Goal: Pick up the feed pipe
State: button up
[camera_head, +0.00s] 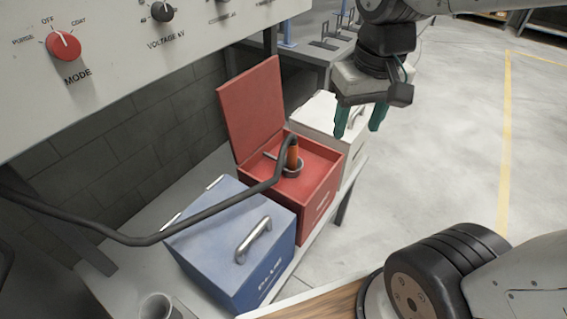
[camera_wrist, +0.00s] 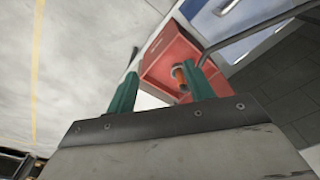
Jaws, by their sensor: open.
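In the wrist view the orange piece (camera_wrist: 180,76) shows inside the red box (camera_wrist: 160,60), partly hidden near a green finger. My gripper (camera_head: 359,122) has green fingers, is open and empty, and is above and to the right of the pipe, apart from it, near the white box (camera_head: 318,116).
A closed blue box (camera_head: 225,240) with a metal handle stands in front of the red box. The red lid (camera_head: 252,112) stands raised. A control panel (camera_head: 120,60) overhangs at left. A grey cup (camera_head: 158,306) stands at the front.

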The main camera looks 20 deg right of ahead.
jog(key=w+f, duration=0.3)
jog(key=w, duration=0.4)
jog(key=m+g, duration=0.1)
send_over(293, 143)
jog(key=f, duration=1.4)
jog(key=shift+s+f, duration=0.2)
jog(key=shift+f, duration=0.15)
jog(key=f, duration=0.7)
jog(key=shift+w+f, duration=0.15)
jog(key=shift+w, duration=0.05)
jog(key=shift+f, duration=0.5)
grip_shut()
